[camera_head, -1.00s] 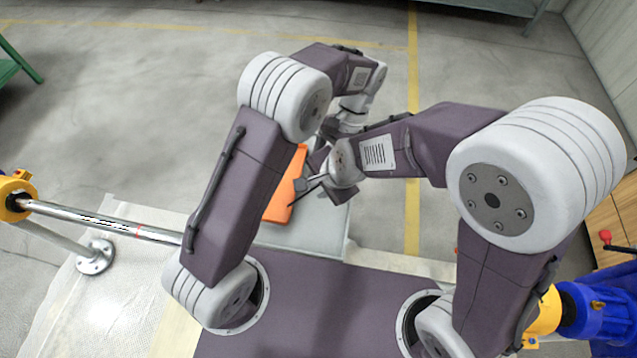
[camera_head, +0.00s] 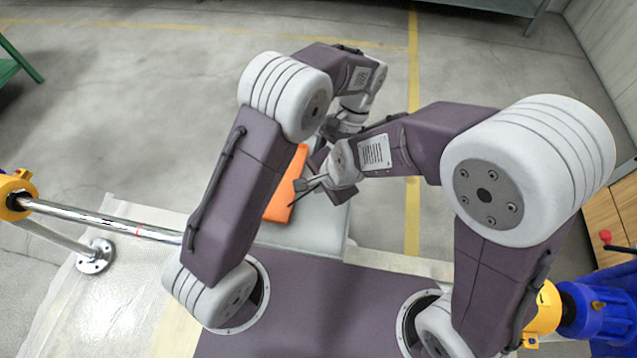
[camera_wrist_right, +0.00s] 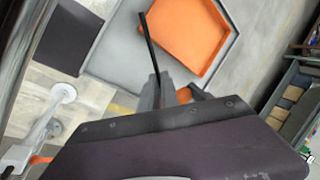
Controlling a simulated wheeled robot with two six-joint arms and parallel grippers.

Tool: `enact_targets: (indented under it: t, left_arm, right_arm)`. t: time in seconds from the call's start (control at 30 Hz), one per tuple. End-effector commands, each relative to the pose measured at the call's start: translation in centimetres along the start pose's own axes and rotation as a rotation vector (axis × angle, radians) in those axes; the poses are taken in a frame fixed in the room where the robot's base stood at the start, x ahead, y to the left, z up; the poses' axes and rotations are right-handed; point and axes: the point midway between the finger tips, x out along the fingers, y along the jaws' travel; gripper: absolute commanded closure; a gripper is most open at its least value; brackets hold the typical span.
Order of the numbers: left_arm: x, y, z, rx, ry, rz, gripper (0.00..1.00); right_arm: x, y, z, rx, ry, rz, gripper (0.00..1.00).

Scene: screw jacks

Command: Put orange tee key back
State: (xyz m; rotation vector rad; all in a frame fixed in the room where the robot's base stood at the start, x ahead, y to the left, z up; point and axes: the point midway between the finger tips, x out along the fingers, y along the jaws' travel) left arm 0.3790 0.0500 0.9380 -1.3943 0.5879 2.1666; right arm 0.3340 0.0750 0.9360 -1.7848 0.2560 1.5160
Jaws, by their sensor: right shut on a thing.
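My right gripper (camera_head: 310,186) is shut on the tee key. Its thin black rod (camera_wrist_right: 149,42) sticks out from between the fingers (camera_wrist_right: 164,92) in the right wrist view, reaching over the grey platform beside the orange tray (camera_wrist_right: 191,38). An orange part (camera_wrist_right: 197,92) shows just behind the fingers; it looks like the key's handle and is mostly hidden. In the head view the orange tray (camera_head: 283,197) lies left of the right gripper, partly behind my left arm. My left gripper (camera_head: 336,128) is above the right one; its fingers are too hidden to tell their state.
The grey platform (camera_head: 325,228) carries the tray and has bare room to its right. A shiny steel bar (camera_head: 105,222) with a yellow end (camera_head: 14,194) stands at the left. A blue and yellow device (camera_head: 597,312) is at the lower right.

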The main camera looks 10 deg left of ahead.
Motion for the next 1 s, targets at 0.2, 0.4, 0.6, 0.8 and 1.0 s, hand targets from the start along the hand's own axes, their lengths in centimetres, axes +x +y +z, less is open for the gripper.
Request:
enact_targets:
  t: [0.2, 0.4, 0.6, 0.8, 1.0]
  left_arm:
    - [0.00, -0.05, 0.00, 0.000, 0.000, -0.001, 0.63]
    - [0.00, -0.06, 0.00, 0.000, 0.000, -0.001, 0.63]
    - [0.01, -0.07, 0.00, -0.001, 0.000, -0.001, 0.63]
    - [0.01, -0.08, 0.00, 0.000, 0.000, -0.002, 0.63]
    - [0.01, -0.08, 0.00, 0.000, 0.000, -0.002, 0.00]
  right_arm:
    - [-0.02, 0.00, -0.01, 0.001, 0.000, 0.000, 1.00]
    - [-0.02, 0.00, -0.01, 0.001, 0.000, 0.000, 1.00]
    - [-0.03, 0.00, -0.01, 0.001, 0.000, 0.000, 1.00]
    - [-0.03, 0.00, -0.01, 0.001, 0.000, 0.000, 1.00]
    - [-0.05, -0.05, -0.02, 0.001, 0.000, -0.001, 1.00]
